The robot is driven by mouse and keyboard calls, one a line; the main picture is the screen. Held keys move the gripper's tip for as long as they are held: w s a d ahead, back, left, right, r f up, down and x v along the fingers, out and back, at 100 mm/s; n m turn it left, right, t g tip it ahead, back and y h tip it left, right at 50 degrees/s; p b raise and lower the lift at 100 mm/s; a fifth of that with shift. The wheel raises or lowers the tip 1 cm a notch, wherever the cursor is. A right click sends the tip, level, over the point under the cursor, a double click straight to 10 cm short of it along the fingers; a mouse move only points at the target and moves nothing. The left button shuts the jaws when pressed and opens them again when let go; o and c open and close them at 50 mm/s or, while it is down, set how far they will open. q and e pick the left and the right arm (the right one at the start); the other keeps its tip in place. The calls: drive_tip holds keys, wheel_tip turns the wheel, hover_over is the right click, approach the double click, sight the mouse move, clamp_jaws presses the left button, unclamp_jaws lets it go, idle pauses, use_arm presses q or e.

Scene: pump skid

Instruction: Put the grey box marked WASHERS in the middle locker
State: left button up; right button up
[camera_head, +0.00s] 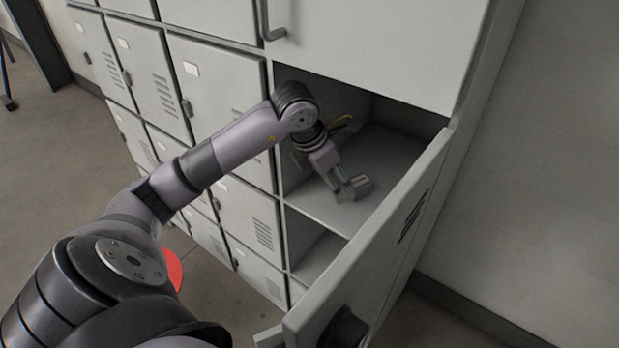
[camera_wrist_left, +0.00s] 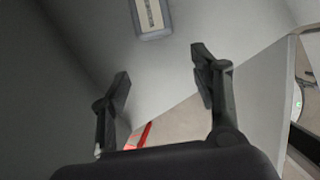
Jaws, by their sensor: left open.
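The grey box (camera_wrist_left: 154,30) shows at the top edge of the left wrist view, partly cut off. It has a pale label with dark marks too small to read. It lies on a grey surface just ahead of my left gripper (camera_wrist_left: 162,76), whose two dark fingers are apart with nothing between them. In the head view my left gripper (camera_head: 345,188) is inside the open middle locker (camera_head: 385,160), low over its floor and pointing down to the right. A small grey shape at its tips cannot be told surely from the fingers. My right gripper is not in view.
The open locker door (camera_head: 375,245) swings out at the right and front. Closed locker doors (camera_head: 215,85) fill the left, and a closed door with a handle (camera_head: 275,25) is above. Another opening (camera_head: 318,255) shows below. A red round thing (camera_head: 173,270) stands behind my arm.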

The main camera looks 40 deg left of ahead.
use_arm(q)
drive_tip(key=s, duration=0.1)
drive_tip(key=s+a+b, duration=0.1)
drive_tip(key=s, duration=0.2)
drive_tip(key=shift+s+a+f, duration=0.2)
drive_tip(key=shift+s+a, duration=0.05)
drive_tip(key=shift+a, duration=0.05)
drive_tip(key=shift+s+a+r+b, duration=0.2)
drive_tip(key=shift+s+b, duration=0.15)
drive_tip(key=shift+s, duration=0.25)
drive_tip(key=shift+c, duration=0.4)
